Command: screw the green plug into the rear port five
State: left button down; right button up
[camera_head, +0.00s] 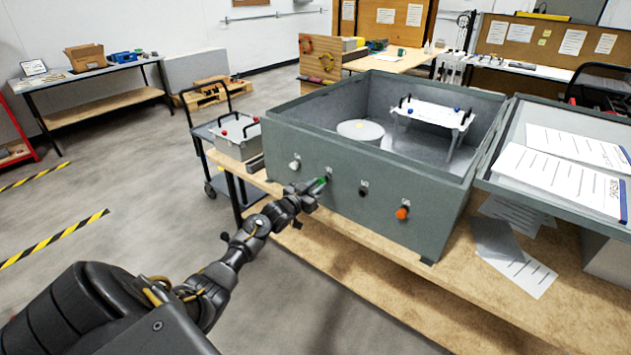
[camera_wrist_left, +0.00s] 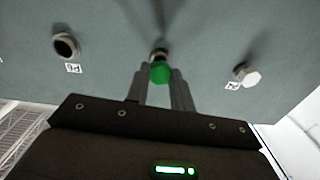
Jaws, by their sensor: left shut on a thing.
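The green plug (camera_head: 318,185) is held at the grey wall of the analyser case (camera_head: 345,170). My left gripper (camera_head: 312,190) is shut on it, with a finger on each side of the green hex head (camera_wrist_left: 160,73) in the left wrist view. Behind the head, a metallic collar (camera_wrist_left: 158,53) shows in line with the plug, against the wall. How deep the plug sits in the port is hidden. An open dark port (camera_wrist_left: 66,46) lies to its left in the wrist view, and a white plug (camera_wrist_left: 247,75) to its right. My right gripper is out of view.
An orange plug (camera_head: 402,212) sits further right along the same wall. The case stands on a wooden bench (camera_head: 375,265), with a lid bearing papers (camera_head: 560,180) at right. A cart with a metal box (camera_head: 236,138) stands at left. The floor in front is clear.

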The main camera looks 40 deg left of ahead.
pick_arm(q)
jog(key=n+p, duration=0.1)
jog(key=n, duration=0.3)
jog(key=shift+w+r+n+p, duration=0.2)
jog(key=shift+n+p, duration=0.1)
jog(key=shift+p, duration=0.1)
jog(key=shift+f+n, duration=0.2)
jog(key=shift+n, duration=0.9)
jog(key=shift+f+p, duration=0.1)
jog(key=shift+p, duration=0.45)
jog(key=shift+w+b, duration=0.55)
jog(key=shift+w, duration=0.05)
dwell(0.5)
